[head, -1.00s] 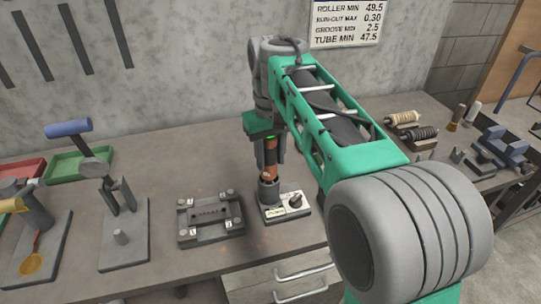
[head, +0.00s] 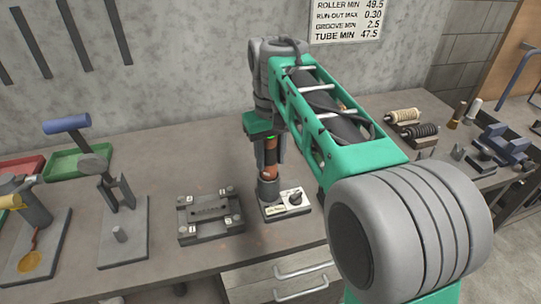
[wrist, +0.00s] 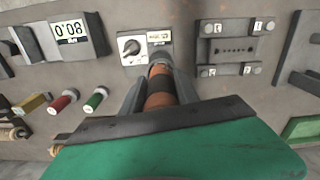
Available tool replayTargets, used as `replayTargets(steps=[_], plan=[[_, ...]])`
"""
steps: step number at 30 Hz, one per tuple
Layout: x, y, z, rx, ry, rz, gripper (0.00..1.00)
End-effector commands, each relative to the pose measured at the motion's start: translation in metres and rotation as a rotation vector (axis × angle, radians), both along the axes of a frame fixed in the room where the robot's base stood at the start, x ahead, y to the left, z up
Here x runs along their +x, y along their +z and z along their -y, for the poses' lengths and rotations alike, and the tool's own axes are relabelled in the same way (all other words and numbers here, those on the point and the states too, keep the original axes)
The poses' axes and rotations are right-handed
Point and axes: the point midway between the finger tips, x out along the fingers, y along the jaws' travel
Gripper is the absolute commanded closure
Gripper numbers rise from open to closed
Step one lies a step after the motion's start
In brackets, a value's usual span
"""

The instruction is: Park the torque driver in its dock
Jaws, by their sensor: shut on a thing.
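The torque driver (head: 270,158), a cylinder with orange and black bands, stands about upright in my gripper (head: 268,150). In the wrist view my gripper (wrist: 160,95) has a grey finger on each side of the driver (wrist: 160,101). It is shut on the driver. The dock (head: 298,205) is a pale plate with a dark knob and a label; the dock also shows in the wrist view (wrist: 132,57). The driver's lower end meets a grey cup-like part at the dock's left side. I cannot tell how deep it sits.
A dark fixture block (head: 210,214) with corner studs is close left of the dock. A stand with a blue-handled tool (head: 67,125) is farther left. Rollers (head: 405,116) lie at the back right. A digital readout (wrist: 70,30) shows in the wrist view. Bench front edge is near.

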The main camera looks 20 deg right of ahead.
Motion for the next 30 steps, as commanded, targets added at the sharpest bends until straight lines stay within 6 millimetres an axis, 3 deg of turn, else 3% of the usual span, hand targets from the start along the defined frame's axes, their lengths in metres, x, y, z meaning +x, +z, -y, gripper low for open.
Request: replayTargets(steps=[30], plan=[[0.000, -0.011, 0.000, 0.000, 0.000, 0.002, 1.00]])
